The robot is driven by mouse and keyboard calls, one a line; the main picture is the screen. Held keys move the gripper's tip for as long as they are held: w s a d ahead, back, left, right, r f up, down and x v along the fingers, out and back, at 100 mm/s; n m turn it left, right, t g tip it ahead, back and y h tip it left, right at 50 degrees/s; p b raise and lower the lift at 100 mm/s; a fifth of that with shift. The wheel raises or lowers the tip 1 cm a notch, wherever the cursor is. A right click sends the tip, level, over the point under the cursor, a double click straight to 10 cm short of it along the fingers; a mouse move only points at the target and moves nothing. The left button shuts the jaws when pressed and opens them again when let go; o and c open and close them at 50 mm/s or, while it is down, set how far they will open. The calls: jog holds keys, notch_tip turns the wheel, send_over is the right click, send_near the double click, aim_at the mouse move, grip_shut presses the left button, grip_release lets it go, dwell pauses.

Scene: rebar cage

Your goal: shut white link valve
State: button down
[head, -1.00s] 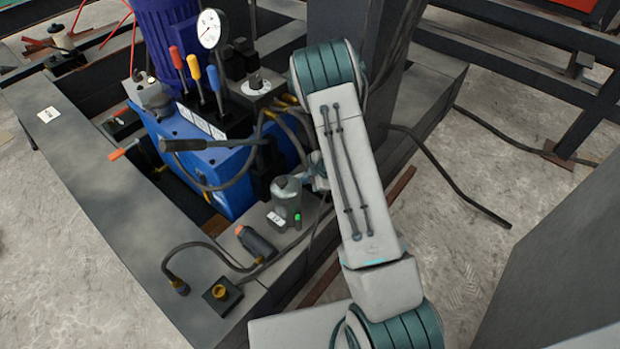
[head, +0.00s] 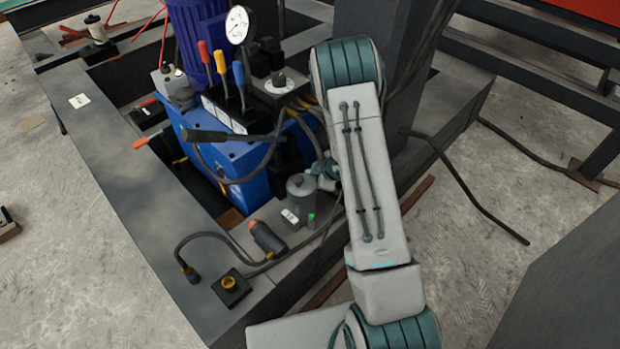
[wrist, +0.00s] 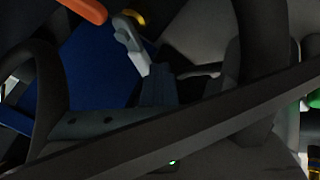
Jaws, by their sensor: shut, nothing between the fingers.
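A small white lever (wrist: 131,45), which looks like the white link valve's handle, shows in the wrist view against the blue tank, beside a yellow ring. I cannot make it out in the head view. My gripper (wrist: 157,74) appears in the wrist view as closed grey-blue fingertips just below the lever's lower end. The fingers are shut and empty; whether they touch the lever I cannot tell. In the head view my gripper is mostly hidden behind my arm, near the right side of the blue hydraulic unit (head: 235,160).
A dark bar crosses the wrist view close to the camera. Hoses (head: 287,122) run beside my gripper. A grey canister (head: 302,194), an orange-tipped cylinder (head: 268,238) and a black box with a yellow knob (head: 231,287) sit on the frame. A dark column (head: 402,60) stands behind my arm.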

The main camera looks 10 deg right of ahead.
jog(key=shift+w, duration=0.1)
dwell(0.5)
jog(key=shift+s+d, duration=0.55)
